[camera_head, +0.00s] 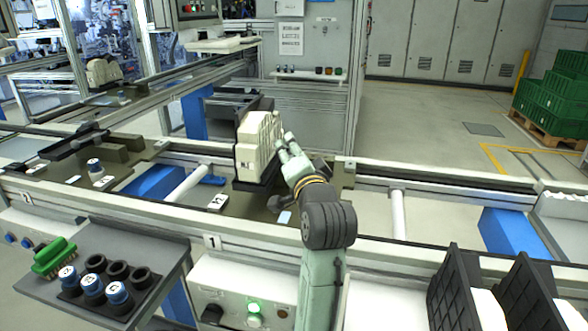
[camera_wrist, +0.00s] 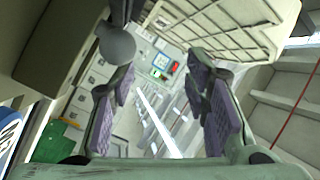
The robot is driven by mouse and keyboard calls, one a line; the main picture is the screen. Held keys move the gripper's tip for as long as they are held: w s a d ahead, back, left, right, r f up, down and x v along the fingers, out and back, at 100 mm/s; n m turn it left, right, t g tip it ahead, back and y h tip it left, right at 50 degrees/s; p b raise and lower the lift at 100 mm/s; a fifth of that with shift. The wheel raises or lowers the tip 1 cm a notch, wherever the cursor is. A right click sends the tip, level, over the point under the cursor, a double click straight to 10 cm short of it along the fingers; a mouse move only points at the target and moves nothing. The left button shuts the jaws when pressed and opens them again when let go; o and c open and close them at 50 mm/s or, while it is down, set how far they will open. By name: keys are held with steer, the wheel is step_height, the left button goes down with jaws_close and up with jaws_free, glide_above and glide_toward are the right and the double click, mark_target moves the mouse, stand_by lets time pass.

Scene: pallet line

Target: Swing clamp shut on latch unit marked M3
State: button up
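A cream ribbed block (camera_head: 256,146) stands upright on a dark fixture at the middle of the line in the head view. A pale ribbed part (camera_wrist: 225,25) fills the top right of the wrist view. My gripper (camera_head: 284,143) is at the block's right side; whether it touches cannot be told. In the wrist view my gripper (camera_wrist: 165,108) is open, its purple pads wide apart with nothing seen between them. A grey round knob (camera_wrist: 117,43) shows beside the left finger; I cannot tell whether it belongs to the clamp. No M3 mark is readable.
Black bins (camera_head: 455,295) stand at front right. A white plate marked 2 (camera_head: 217,202) lies near the block. The conveyor right of my arm is largely clear.

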step_height(320, 180, up, 6)
steer(key=shift+f, duration=0.1)
steer(key=shift+c, duration=0.4)
